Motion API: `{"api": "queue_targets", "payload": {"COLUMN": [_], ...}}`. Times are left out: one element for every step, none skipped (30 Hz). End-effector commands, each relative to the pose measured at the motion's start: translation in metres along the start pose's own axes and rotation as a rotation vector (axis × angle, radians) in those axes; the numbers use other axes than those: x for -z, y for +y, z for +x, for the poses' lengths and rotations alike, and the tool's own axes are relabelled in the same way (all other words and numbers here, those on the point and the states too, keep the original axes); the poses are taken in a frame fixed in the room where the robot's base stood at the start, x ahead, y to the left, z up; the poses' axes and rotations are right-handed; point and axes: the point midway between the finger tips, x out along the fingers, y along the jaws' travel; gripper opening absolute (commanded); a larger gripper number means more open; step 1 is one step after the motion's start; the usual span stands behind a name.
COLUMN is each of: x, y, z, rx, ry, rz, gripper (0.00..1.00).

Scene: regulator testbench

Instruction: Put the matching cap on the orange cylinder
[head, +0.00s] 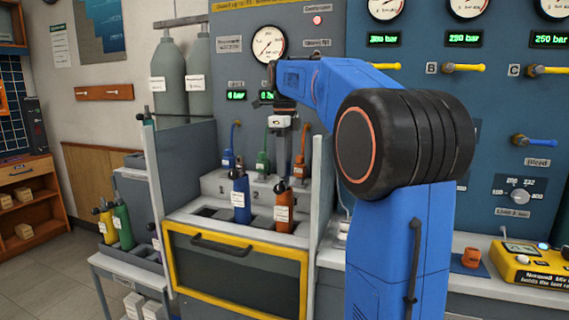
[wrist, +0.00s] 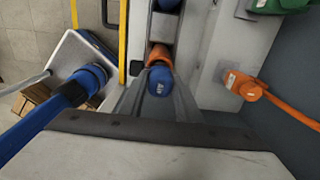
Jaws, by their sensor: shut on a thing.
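The orange cylinder (head: 285,213) stands upright in the right slot of the rack, with a dark top. It also shows in the wrist view (wrist: 159,54), partly hidden. My gripper (head: 282,176) is over it, pointing down. In the wrist view, my gripper is shut on a blue cap (wrist: 160,82) with pale lettering, in line with the orange cylinder. I cannot tell whether the cap touches the cylinder. In the head view the cap is not clearly visible. A small orange piece (head: 471,257), possibly a cap, sits on a blue mat on the right counter.
A blue cylinder (head: 240,199) stands left of the orange one. Behind are blue (head: 228,159), green (head: 262,163) and orange (head: 301,166) hose connectors. Grey side walls flank the rack. A yellow-framed door (head: 235,272) is below. A yellow device (head: 528,265) sits at right.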

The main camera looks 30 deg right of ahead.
Motion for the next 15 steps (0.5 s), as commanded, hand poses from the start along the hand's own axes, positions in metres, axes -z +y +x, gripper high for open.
{"api": "queue_targets", "payload": {"x": [0.0000, 0.0000, 0.0000, 0.0000, 0.0000, 0.0000, 0.0000, 0.0000, 0.0000, 0.0000, 0.0000, 0.0000, 0.0000, 0.0000, 0.0000], "y": [0.0000, 0.0000, 0.0001, 0.0000, 0.0000, 0.0000, 0.0000, 0.0000, 0.0000, 0.0000, 0.0001, 0.0000, 0.0001, 0.0000, 0.0000], "z": [0.0006, 0.0010, 0.0014, 0.0015, 0.0014, 0.0014, 0.0014, 0.0014, 0.0014, 0.0014, 0.0014, 0.0014, 0.0014, 0.0014, 0.0011], "rx": [0.000, 0.000, 0.000, 0.000, 0.000, 0.000, 0.000, 0.000, 0.000, 0.000, 0.000, 0.000, 0.000, 0.000, 0.000], "ry": [0.000, 0.000, 0.000, 0.000, 0.000, 0.000, 0.000, 0.000, 0.000, 0.000, 0.000, 0.000, 0.000, 0.000, 0.000], "rz": [0.000, 0.000, 0.000, 0.000, 0.000, 0.000, 0.000, 0.000, 0.000, 0.000, 0.000, 0.000, 0.000, 0.000, 0.000], "gripper": [0.09, 0.09, 0.09, 0.33, 0.40, 0.50, 0.53, 0.53, 0.53, 0.53, 0.53, 0.53, 0.53, 0.53, 0.53]}}
